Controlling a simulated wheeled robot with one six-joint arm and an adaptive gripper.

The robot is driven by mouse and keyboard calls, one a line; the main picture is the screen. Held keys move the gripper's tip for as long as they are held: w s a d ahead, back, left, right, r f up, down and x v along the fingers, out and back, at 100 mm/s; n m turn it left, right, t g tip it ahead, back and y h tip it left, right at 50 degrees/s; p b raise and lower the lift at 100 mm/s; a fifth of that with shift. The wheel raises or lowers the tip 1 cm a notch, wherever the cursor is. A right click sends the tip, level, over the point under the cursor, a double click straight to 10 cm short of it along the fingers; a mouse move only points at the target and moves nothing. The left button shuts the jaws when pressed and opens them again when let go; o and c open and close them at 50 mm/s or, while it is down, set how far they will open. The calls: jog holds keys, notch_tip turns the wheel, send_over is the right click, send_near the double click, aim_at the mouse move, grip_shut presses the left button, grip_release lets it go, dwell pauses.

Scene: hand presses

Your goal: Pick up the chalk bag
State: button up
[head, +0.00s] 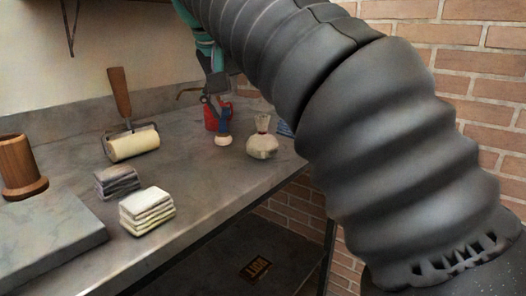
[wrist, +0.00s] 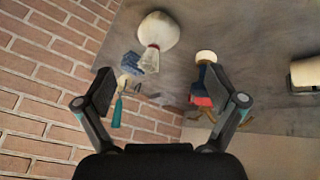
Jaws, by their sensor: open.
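The chalk bag (head: 262,146) is a cream, round pouch with a tied neck. It stands upright near the right end of the grey bench top. In the wrist view the chalk bag (wrist: 160,30) shows at the top, with a red tie around its neck, beyond my fingertips. My gripper (head: 212,98) is above the back of the bench, left of the bag, and partly hidden behind my arm. In the wrist view my gripper (wrist: 165,92) is open with its two fingers wide apart, and it does not touch the bag.
A roller (head: 133,145), folded cloth stacks (head: 147,211) and a wooden cylinder (head: 20,168) are farther left. Brick wall (head: 460,60) is at right.

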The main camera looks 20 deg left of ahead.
aim_at(258, 137)
jog(key=b+x, duration=0.1)
jog(key=x, duration=0.3)
jog(key=shift+w+f, duration=0.15)
jog(key=shift+f, duration=0.05)
jog(key=shift+w+d+f+b, duration=0.2)
jog(key=shift+w+f+b, duration=0.65)
jog(key=shift+w+f, duration=1.1)
jog(key=c, duration=1.3)
